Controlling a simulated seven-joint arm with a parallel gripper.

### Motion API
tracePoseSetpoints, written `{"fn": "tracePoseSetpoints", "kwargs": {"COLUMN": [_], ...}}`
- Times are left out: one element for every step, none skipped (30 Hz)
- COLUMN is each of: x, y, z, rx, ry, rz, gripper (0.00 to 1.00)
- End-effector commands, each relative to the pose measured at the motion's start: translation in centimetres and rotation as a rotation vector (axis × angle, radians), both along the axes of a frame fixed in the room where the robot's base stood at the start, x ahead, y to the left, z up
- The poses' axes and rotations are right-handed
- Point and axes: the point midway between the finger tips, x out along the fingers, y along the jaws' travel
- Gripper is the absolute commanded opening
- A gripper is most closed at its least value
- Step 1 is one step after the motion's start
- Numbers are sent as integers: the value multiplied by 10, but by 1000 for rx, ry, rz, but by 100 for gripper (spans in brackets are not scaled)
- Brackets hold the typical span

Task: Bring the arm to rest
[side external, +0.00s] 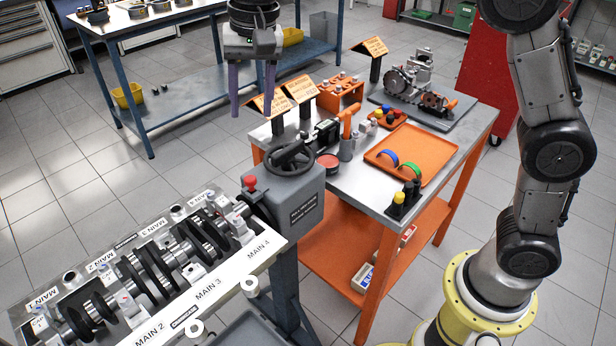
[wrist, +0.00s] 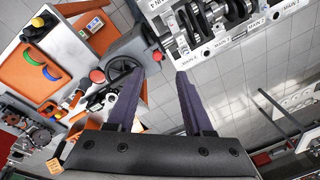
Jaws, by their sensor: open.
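My gripper (side external: 252,92) hangs in the air with its two purple fingers pointing down, left of the steel-topped bench (side external: 463,124) and behind the crankshaft stand in the side view. The fingers are apart and nothing is between them. In the wrist view my gripper (wrist: 158,98) also shows open and empty, with the handwheel (wrist: 124,78) beyond the left finger and the engine block (wrist: 205,47) beyond the right finger. The gripper touches nothing that I can see.
The crankshaft (side external: 150,268) lies in the block in front. The handwheel stand (side external: 300,195) is beside the bench. An orange tray (side external: 425,151) holds blue and green curved pieces. Yellow signs (side external: 301,89) stand up near the gripper. A blue-framed table (side external: 150,98) is behind.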

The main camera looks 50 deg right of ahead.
Motion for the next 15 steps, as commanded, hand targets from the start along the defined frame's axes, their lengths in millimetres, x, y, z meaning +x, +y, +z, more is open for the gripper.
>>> {"fn": "tracePoseSetpoints", "kwargs": {"x": [-15, -23, -36, -45, -55, -69, -79, -89, -104, -115, -127, -142, -153, -164, -180], "y": [-20, -30, -42, -51, -60, -71, -79, -87, -96, -103, -109, -117, -123, -128, -134], "z": [19, 27, 36, 41, 46, 52, 55, 57, 59, 59, 59, 57, 55, 52, 47], "rx": [10, 14, 16, 18, 19, 18, 17, 15, 10, 7, 2, -6, -13, -21, -34], "ry": [-34, -49, -68, -84, -100, -121, -137, -152, -174, -190, -205, -226, -240, -255, -276], "rz": [-24, -32, -37, -38, -37, -33, -29, -23, -12, -2, 10, 26, 39, 53, 77], "gripper": [51, 51, 51, 51, 51, 51, 51, 51, 51, 51, 51, 51, 51, 51, 51]}}
